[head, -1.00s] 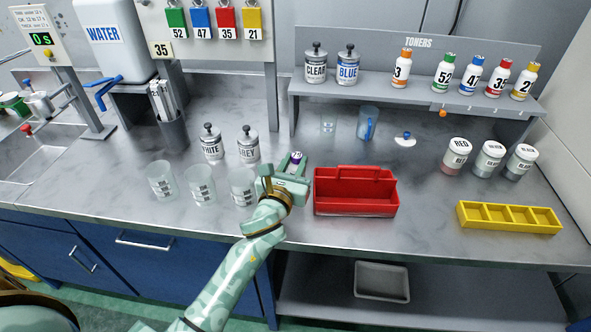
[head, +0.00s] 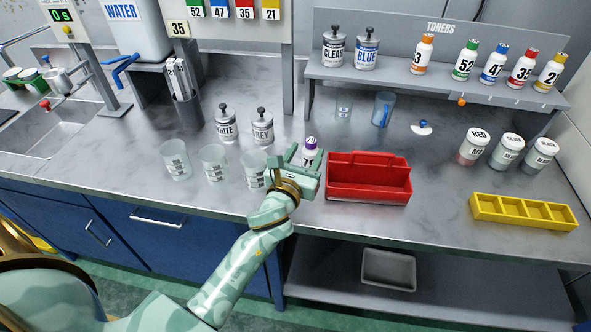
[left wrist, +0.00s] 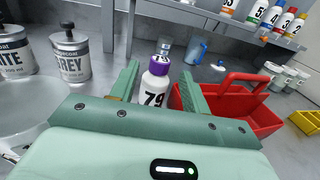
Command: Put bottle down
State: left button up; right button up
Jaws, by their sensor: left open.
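The bottle (head: 310,152) is white with a purple cap. In the left wrist view the bottle (left wrist: 155,84) shows the number 79 and stands upright between the fingers, with gaps beside it. My left gripper (head: 305,168) is open around or just in front of it, and its fingers also show in the left wrist view (left wrist: 158,88). The bottle's base is hidden behind the gripper, so its contact with the counter (head: 120,180) cannot be seen. My right gripper is not in view.
A red carrier (head: 368,190) stands close to the right of my left gripper. Clear beakers (head: 214,164) and the WHITE (head: 226,126) and GREY (head: 262,130) canisters stand to the left. A yellow rack (head: 523,212) is at the right. The toner shelf (head: 395,80) is behind.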

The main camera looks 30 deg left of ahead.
pick_arm(q)
jog(key=s, duration=0.3)
jog(key=s+d, duration=0.1)
jog(key=s, duration=0.5)
jog(key=shift+s+d, duration=0.15)
jog(key=shift+s, duration=0.1)
